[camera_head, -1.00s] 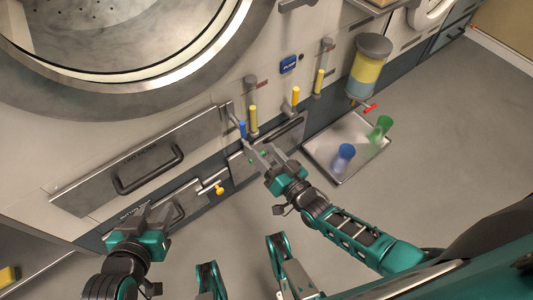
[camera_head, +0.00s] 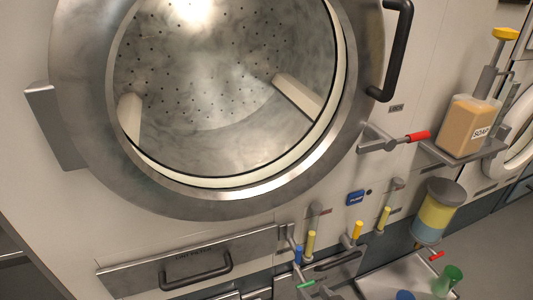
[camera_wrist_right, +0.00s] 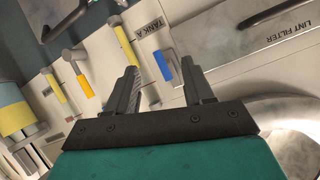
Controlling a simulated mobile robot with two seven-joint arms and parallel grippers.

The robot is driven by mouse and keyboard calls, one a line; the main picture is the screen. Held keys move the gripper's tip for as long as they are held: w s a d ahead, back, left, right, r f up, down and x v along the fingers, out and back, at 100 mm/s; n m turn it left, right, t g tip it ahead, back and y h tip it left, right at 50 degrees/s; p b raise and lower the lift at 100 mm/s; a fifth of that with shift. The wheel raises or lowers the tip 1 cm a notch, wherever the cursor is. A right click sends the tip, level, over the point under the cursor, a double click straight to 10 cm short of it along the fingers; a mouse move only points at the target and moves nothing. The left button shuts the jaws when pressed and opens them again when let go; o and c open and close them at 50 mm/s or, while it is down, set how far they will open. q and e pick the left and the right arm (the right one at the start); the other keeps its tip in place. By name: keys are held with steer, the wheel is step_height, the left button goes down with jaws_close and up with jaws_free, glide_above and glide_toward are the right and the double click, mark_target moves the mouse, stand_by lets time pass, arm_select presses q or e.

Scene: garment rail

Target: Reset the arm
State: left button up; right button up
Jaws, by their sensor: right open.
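My right gripper (camera_wrist_right: 162,80) is open and empty in the wrist view, its two dark fingers apart. A blue handle (camera_wrist_right: 162,66) shows beyond and between the fingertips, with no visible contact. In the head view my right gripper's fingers (camera_head: 300,291) barely show at the bottom edge, below the blue handle (camera_head: 298,254) and near a small green handle (camera_head: 306,284). Most of my right arm is out of the head view. My left gripper is in neither current view.
A large machine with a round drum (camera_head: 225,75) fills the view. Yellow handles (camera_head: 310,243), a black drawer handle (camera_head: 196,271) and a red lever (camera_head: 417,136) stick out. A soap dispenser (camera_head: 467,125) and a yellow-blue container (camera_head: 434,211) are at right, above a tray (camera_head: 375,287) with cups.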

steer(key=s+d+r+g+h, duration=0.1)
steer(key=s+d+r+g, duration=0.25)
steer(key=s, duration=0.25)
steer(key=s+d+r+n+g+h, duration=0.1)
steer(key=s+d+r+g+h, duration=0.1)
steer(key=s+d+r, duration=0.3)
steer(key=s+d+r+g+h, duration=0.1)
steer(key=s+r+g, duration=0.15)
steer(key=s, duration=0.35)
steer(key=w+a+f+n+t+y, duration=0.1)
steer(key=w+a+f+t+y, duration=0.1)
steer(key=w+a+f+t, duration=0.5)
arm_select(q)
steer(key=s+a+r+y+p, duration=0.1)
steer(key=a+r+p, duration=0.2)
steer(key=r+p, duration=0.6)
steer(key=p, duration=0.5)
steer(key=shift+s+r, duration=0.25)
steer(key=shift+r, duration=0.1)
arm_select(e)
steer(key=d+r, duration=0.3)
steer(key=r, duration=0.8)
steer(key=shift+d+r, duration=0.2)
steer(key=shift+d, duration=0.2)
steer(key=shift+w, duration=0.1)
arm_select(q)
steer(key=shift+s+d+f, duration=0.1)
arm_select(e)
steer(key=shift+c, duration=0.3)
